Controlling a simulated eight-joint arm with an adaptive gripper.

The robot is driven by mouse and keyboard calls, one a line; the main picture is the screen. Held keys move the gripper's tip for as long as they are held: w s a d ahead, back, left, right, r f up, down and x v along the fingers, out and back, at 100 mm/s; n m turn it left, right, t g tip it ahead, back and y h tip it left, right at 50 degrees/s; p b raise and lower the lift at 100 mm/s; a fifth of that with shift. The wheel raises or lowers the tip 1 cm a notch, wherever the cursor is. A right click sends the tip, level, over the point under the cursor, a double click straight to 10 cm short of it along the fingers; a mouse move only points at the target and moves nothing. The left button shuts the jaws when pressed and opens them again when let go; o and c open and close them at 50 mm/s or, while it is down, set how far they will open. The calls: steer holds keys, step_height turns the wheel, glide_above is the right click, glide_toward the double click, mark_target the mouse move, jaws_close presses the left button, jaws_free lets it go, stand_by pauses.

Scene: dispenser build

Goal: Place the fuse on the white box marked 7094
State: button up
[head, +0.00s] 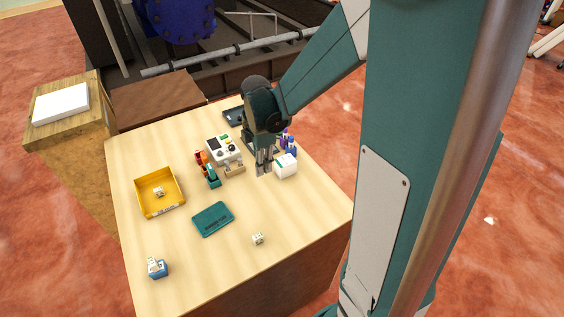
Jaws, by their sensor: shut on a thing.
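I cannot tell whether the fingers touch the white box. The number on this box is not readable from here. A small white cube (258,239) with dark marks lies apart at the front right.
A yellow tray (147,206) holds a small pale item. A teal mat (212,219) lies mid-table. A white-and-grey device (222,147), orange and teal items, and blue-purple bottles (288,143) crowd the gripper. A blue block (158,270) stands front left. The front middle is clear.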

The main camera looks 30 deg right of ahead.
step_height(320, 180, up, 6)
glide_above(287, 160)
steer(key=shift+w+p, duration=0.1)
steer(key=shift+p, duration=0.3)
steer(key=shift+f, duration=0.1)
steer(key=shift+f, duration=2.9)
steer(key=shift+f, duration=2.1)
steer(key=shift+f, duration=0.1)
steer(key=o, duration=0.4)
steer(key=shift+c, duration=0.2)
steer(key=o, duration=0.4)
